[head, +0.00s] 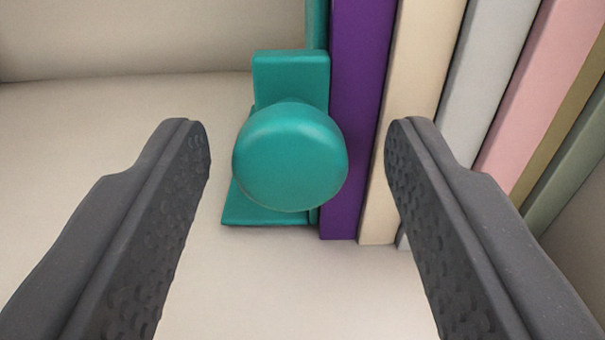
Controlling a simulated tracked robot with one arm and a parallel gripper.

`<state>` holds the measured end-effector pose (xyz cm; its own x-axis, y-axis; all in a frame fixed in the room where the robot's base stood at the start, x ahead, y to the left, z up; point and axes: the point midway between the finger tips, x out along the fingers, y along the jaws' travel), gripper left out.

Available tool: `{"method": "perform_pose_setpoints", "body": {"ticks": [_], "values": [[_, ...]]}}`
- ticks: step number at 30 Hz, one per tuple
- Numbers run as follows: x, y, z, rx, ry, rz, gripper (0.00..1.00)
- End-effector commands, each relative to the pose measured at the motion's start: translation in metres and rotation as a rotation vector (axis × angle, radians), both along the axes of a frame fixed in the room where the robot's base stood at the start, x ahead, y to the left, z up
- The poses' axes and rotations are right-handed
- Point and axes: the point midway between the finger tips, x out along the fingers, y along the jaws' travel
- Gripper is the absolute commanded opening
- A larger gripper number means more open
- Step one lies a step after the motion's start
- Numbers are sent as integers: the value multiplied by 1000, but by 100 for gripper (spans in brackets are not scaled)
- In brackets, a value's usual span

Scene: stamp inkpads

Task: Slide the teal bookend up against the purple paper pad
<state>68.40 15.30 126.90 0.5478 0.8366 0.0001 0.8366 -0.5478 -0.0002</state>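The teal bookend (291,75) stands upright on a pale shelf, with a round teal knob (290,155) facing me and a flat foot at its base. Its upright plate runs along the left side of the purple paper pad (358,110). The two look to be touching, with no gap that I can see between them. My gripper (297,145) is open, one dark finger on each side of the knob. The fingers are apart from the knob, with more room on the right. I cannot tell how far the fingertips are from it in depth.
Right of the purple pad stand a cream pad (410,90), a grey one (490,80), a pink one (540,90) and olive and green ones, packed side by side. The pale shelf (90,150) is clear left of the bookend, up to a back wall (130,35).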

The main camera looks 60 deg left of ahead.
Motion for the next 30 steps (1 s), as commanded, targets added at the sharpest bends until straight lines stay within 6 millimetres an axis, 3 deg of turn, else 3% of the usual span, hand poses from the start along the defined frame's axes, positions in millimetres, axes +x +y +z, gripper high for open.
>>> {"method": "perform_pose_setpoints", "body": {"ticks": [8, 21, 30], "values": [[-6, -9, -1, -1, -1, 0, 48], [-47, -75, -2, -3, -1, -5, 48], [-68, -108, -2, -2, 1, -3, 48]]}}
